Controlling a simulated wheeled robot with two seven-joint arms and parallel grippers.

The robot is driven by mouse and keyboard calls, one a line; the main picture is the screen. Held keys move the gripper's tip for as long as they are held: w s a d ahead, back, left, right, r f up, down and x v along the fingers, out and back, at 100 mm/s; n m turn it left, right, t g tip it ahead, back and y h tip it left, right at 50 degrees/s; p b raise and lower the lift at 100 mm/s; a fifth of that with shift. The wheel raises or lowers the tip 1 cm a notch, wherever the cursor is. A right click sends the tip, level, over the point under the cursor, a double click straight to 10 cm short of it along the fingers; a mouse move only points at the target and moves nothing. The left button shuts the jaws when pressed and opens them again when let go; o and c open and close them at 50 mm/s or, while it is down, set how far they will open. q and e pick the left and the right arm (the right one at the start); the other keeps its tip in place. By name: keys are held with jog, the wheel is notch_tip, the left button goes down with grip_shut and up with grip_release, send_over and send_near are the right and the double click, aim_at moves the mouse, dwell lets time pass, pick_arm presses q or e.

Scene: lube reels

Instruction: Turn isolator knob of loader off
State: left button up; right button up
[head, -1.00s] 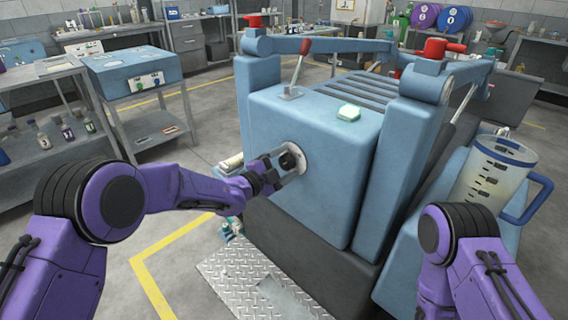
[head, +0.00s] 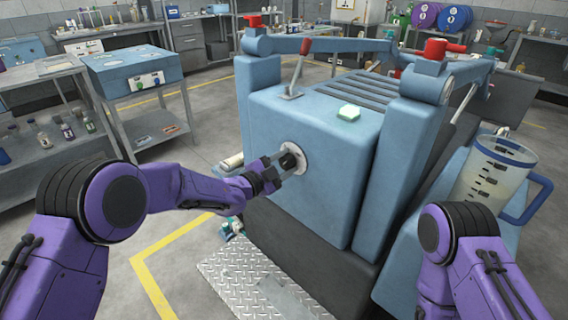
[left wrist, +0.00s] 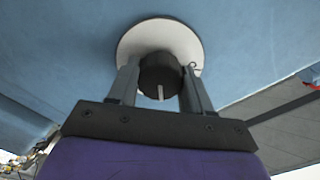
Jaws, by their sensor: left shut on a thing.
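The loader (head: 318,140) is a large light-blue machine in the middle of the head view. Its isolator knob (head: 288,161) is black and sits on a round white plate (head: 301,152) on the front face. In the left wrist view the knob (left wrist: 160,76) has a pale line pointing down the picture, and the plate (left wrist: 160,38) shows behind it. My left gripper (head: 283,163) is at the plate, with its fingers on either side of the knob, shut on it. It also shows in the left wrist view (left wrist: 160,86). My right gripper is out of the head view; only its purple arm shows.
A grey lever with a red grip (head: 301,62) and a pale green button (head: 349,112) are on the loader's top. A clear jug with a blue handle (head: 496,172) stands at the right. A blue box (head: 132,73) sits on a table at the left.

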pick_arm(q)
jog(key=n+p, duration=0.1)
jog(key=n, duration=0.3)
jog(key=shift+r, duration=0.1)
jog(key=n+p, duration=0.1)
jog(key=n, duration=0.3)
jog(key=n+p, duration=0.1)
jog(key=n, duration=0.3)
jog(key=shift+n+p, duration=0.45)
jog(key=shift+n, duration=1.35)
jog(key=o, duration=1)
jog(key=shift+o, duration=0.2)
jog(key=shift+a, duration=0.1)
